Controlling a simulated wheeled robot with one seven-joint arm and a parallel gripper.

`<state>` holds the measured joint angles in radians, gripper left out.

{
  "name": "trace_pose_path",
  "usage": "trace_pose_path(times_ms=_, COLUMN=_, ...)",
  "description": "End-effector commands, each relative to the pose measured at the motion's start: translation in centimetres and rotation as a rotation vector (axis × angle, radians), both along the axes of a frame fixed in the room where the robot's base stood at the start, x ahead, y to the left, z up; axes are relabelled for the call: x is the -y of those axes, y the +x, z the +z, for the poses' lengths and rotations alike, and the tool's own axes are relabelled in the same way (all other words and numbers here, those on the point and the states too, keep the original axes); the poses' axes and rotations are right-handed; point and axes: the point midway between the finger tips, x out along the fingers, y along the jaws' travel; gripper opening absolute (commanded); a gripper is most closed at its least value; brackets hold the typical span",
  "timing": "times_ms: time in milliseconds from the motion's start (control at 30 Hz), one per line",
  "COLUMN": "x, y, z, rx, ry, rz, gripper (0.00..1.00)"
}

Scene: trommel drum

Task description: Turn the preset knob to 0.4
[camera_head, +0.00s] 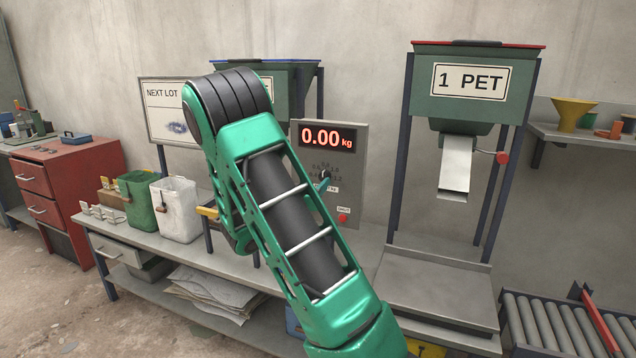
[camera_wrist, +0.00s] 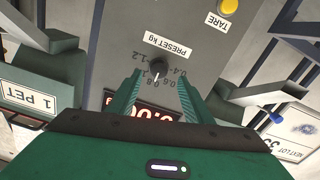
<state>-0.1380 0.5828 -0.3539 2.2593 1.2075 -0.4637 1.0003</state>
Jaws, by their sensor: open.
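The dark preset knob (camera_wrist: 157,65) is on the grey scale panel (camera_wrist: 135,28), by an upside-down "PRESET kg" label in the wrist view. Its pale pointer mark points toward the bottom of that picture. Small numbers surround it, too small to read surely against the pointer. In the head view, the knob (camera_head: 325,174) shows beneath the red display (camera_head: 328,137), which reads 0.00 kg. My gripper (camera_wrist: 160,82) is open and empty. Its green fingers point at the panel, one on each side below the knob in the wrist view. I cannot tell any contact.
A yellow button (camera_wrist: 229,6) is near the TARE label on the panel. My arm covers part of the bench (camera_head: 225,262). The PET hopper (camera_head: 462,95) stands right of the panel, with a roller conveyor (camera_head: 545,325) below. Green and white bins (camera_head: 176,208) stand left.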

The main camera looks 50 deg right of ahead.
Motion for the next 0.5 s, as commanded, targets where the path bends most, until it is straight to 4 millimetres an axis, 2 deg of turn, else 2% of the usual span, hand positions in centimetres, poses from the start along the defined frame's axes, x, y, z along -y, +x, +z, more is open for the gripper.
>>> trace_pose_path(times_ms=33, x=0.9, y=0.3, z=0.0, rx=0.001, ry=0.000, rz=-0.003, gripper=0.46)
trace_pose_path(times_ms=200, x=3.1, y=1.2, z=0.0, rx=0.000, ry=0.000, rz=-0.002, gripper=0.46)
trace_pose_path(times_ms=500, x=4.5, y=1.8, z=0.0, rx=-0.001, ry=0.001, rz=0.000, gripper=0.46)
